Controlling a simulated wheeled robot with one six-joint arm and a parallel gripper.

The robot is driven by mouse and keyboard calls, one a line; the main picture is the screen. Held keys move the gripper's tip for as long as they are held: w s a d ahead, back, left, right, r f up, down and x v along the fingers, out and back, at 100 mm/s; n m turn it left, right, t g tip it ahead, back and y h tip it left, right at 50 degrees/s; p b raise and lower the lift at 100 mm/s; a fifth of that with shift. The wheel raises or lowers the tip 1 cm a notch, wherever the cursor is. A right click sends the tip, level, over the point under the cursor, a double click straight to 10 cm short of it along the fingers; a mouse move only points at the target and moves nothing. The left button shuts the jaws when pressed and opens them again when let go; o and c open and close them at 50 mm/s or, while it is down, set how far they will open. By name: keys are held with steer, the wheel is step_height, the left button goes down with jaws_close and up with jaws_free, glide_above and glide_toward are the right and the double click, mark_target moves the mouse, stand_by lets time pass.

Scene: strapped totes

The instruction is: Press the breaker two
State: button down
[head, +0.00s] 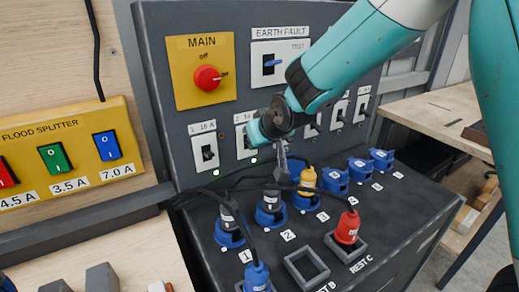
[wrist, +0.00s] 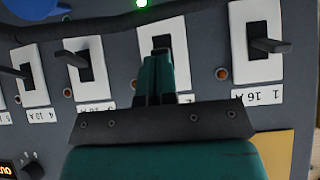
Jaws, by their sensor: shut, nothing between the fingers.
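Breaker two (head: 242,140) is a white plate with a black toggle on the grey panel, partly hidden behind my gripper in the head view. In the wrist view, which is upside down, breaker two (wrist: 172,35) is at the middle, with its toggle just beyond my fingertips. My gripper (wrist: 158,62) is shut and empty, its teal fingers over the plate's lower part. I cannot tell whether they touch the toggle. My gripper (head: 256,132) also shows in the head view, close to the panel. A green light (head: 254,161) glows below breaker two.
Breaker one (head: 205,153) is left of breaker two, with a lit green lamp below it. It is on the right in the wrist view (wrist: 256,42), with breaker three (wrist: 82,65) on the left. Cabled plugs and blue sockets (head: 335,181) stand below on the sloping ledge.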

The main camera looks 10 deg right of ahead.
steer(key=t+b, duration=0.1)
steer(key=b, duration=0.1)
steer(key=f+t+b, duration=0.1)
steer(key=shift+s+y+b, duration=0.2)
steer(key=shift+y+b, duration=0.1)
steer(key=shift+b, duration=0.05)
steer(key=shift+r, duration=0.15)
steer(key=shift+r+p, duration=0.5)
steer(key=shift+r, duration=0.15)
